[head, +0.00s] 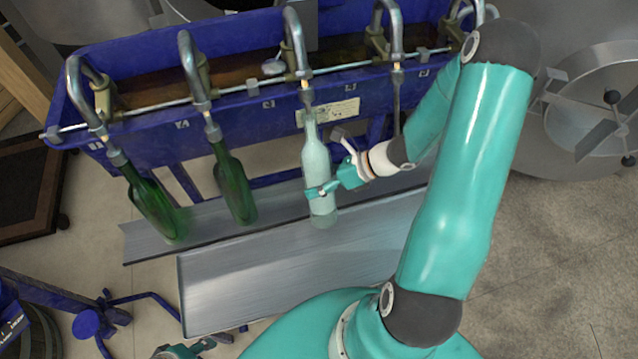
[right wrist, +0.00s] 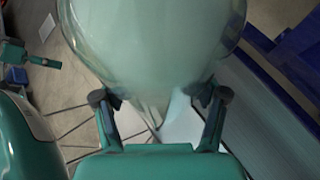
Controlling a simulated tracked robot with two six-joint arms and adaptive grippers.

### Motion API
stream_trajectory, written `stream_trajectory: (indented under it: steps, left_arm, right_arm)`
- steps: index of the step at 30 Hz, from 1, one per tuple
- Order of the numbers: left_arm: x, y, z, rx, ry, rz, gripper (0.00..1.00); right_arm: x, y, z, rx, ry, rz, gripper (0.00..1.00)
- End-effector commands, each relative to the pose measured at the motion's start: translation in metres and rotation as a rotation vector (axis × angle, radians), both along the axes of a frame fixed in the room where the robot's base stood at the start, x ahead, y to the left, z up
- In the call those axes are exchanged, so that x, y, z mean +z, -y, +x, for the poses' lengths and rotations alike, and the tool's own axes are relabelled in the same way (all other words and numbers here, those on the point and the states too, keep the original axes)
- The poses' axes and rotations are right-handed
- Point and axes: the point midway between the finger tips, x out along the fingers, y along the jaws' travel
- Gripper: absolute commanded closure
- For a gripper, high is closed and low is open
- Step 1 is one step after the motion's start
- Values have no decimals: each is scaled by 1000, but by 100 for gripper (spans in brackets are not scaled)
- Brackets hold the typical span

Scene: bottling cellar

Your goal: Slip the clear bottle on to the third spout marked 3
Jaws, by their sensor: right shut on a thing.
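The clear bottle (head: 315,154) hangs nearly upright in my right gripper (head: 322,190), which is shut around its lower body. Its mouth is at the lower end of the third spout (head: 294,42) from the left. I cannot tell how far the spout tip is inside the neck. In the right wrist view the bottle (right wrist: 150,45) fills the upper middle, between the two fingers (right wrist: 160,105). A teal part at the bottom edge of the head view seems to be my left gripper (head: 182,350); its jaws are not clear.
Green bottles hang on the first (head: 150,205) and second (head: 232,182) spouts. The fourth spout (head: 391,35) has no bottle. A blue trough (head: 240,45) carries the spouts. Metal rails (head: 270,275) run below the bottles. A round steel vessel (head: 590,120) stands at right.

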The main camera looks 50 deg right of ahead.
Motion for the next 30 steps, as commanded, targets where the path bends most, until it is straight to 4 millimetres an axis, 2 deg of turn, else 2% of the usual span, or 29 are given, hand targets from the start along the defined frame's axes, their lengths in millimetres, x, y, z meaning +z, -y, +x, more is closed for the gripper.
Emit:
stream_trajectory:
  steps: [9, 12, 30]
  left_arm:
    - [17, 0, 0, 0, 0, 0, 60]
    - [5, 0, 0, 0, 0, 0, 60]
    - [-27, 0, 0, 0, 0, 0, 60]
  right_arm:
    - [18, 3, 7, 0, 2, 0, 85]
    - [9, 5, 9, 0, 15, -7, 85]
    - [-2, 12, 22, 1, 87, -47, 85]
